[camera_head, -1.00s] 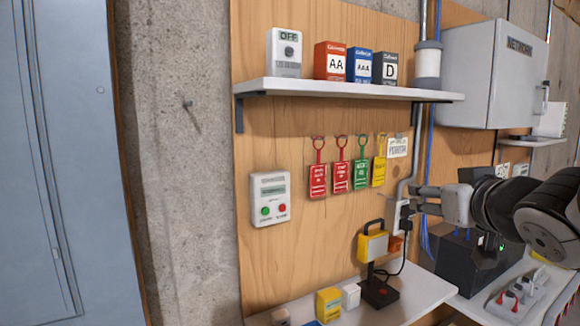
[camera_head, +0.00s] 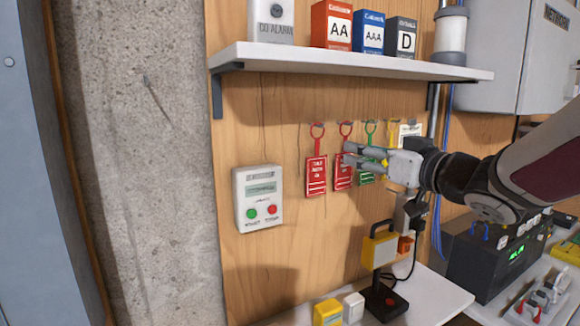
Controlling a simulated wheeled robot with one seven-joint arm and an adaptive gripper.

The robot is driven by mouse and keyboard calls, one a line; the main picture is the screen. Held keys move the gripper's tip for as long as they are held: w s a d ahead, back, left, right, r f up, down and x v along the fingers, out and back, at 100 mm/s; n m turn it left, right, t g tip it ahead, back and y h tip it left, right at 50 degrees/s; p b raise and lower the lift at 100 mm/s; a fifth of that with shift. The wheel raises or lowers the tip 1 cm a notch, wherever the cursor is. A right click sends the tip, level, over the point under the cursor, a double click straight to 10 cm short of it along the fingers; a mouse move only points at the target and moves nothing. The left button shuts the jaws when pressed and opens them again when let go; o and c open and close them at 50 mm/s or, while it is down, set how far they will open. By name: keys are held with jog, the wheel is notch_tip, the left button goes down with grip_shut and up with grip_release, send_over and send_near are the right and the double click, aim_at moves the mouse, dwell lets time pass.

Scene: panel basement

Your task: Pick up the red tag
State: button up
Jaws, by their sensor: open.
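Two red tags hang side by side from hooks on the wooden panel. The left red tag (camera_head: 316,175) is fully visible, with white print and a red loop on top. The second red tag (camera_head: 341,172) is partly covered by my gripper (camera_head: 348,154). My gripper is open and empty, reaching in from the right, its fingertips in front of or beside the second red tag's upper right part. I cannot tell whether it touches the tag. A green tag (camera_head: 368,179) and a yellow tag (camera_head: 393,136) hang further right, mostly behind my gripper.
A shelf (camera_head: 350,62) with battery boxes runs above the tags. A white panel box (camera_head: 258,199) with green and red buttons is left of them. A yellow lamp (camera_head: 380,250) stands on the lower shelf (camera_head: 430,290). Bare wood lies below the tags.

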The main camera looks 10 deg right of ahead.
aim_at(345, 153)
jog(key=shift+x, duration=3.35)
jog(key=shift+a+r, duration=0.1)
jog(key=shift+r, duration=0.05)
jog(key=shift+c, duration=0.6)
jog(key=shift+s, duration=0.1)
jog(key=c, duration=0.8)
